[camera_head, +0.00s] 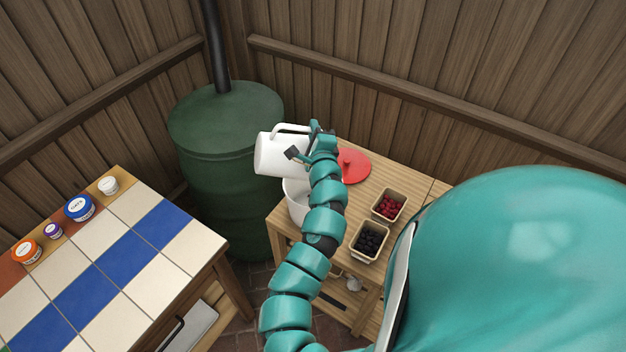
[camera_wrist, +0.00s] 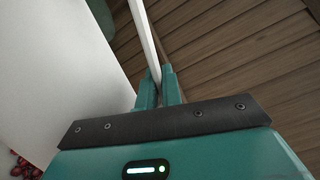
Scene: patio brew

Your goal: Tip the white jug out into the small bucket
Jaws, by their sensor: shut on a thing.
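The white jug (camera_head: 279,154) is held up by my gripper (camera_head: 312,142), tilted well over to the left in the head view. My gripper is shut on its handle; in the wrist view the fingers (camera_wrist: 160,88) close on the thin white handle, with the jug's white wall (camera_wrist: 60,70) filling the left side. A white bucket (camera_head: 298,205) stands on the wooden table below and slightly right of the jug, partly hidden behind my arm. The jug's mouth and contents cannot be made out, and neither can the inside of the bucket.
On the wooden table (camera_head: 408,178) are a red lid (camera_head: 355,165), a box of raspberries (camera_head: 388,206) and a box of dark berries (camera_head: 369,242). A green barrel (camera_head: 225,125) stands behind. A tiled table (camera_head: 110,263) with several small tubs is at left.

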